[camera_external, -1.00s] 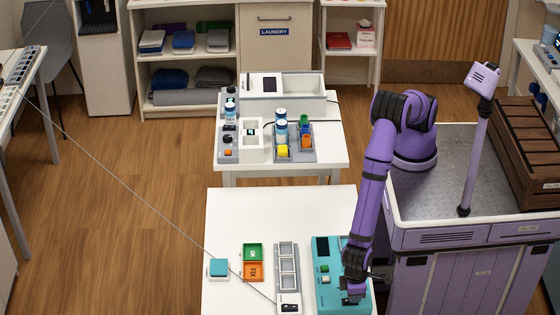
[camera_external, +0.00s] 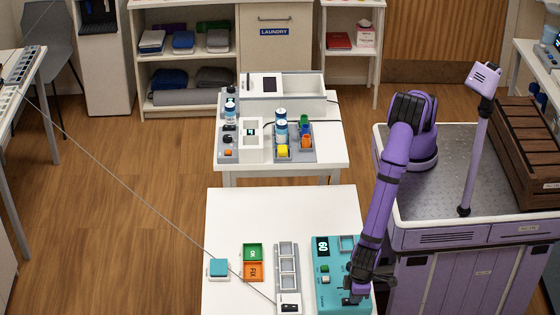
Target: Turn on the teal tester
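The teal tester (camera_external: 331,293) lies on the front white table, at its right side. Its small dark display (camera_external: 322,246) is lit and shows white digits that look like "60". A green button (camera_external: 325,268) sits below the display. My gripper (camera_external: 352,297) points down over the tester's lower right part, at or just above its surface. I cannot tell whether it touches. The arm and gripper hide part of the tester's right side. The fingers are too small and dark to tell whether they are open or shut.
Left of the tester are a grey slotted strip (camera_external: 288,265), a green OK tray (camera_external: 253,252), an orange FIX tray (camera_external: 253,272) and a teal-topped block (camera_external: 218,268). The back of the front table (camera_external: 280,212) is clear. A second table (camera_external: 329,145) holding devices stands behind.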

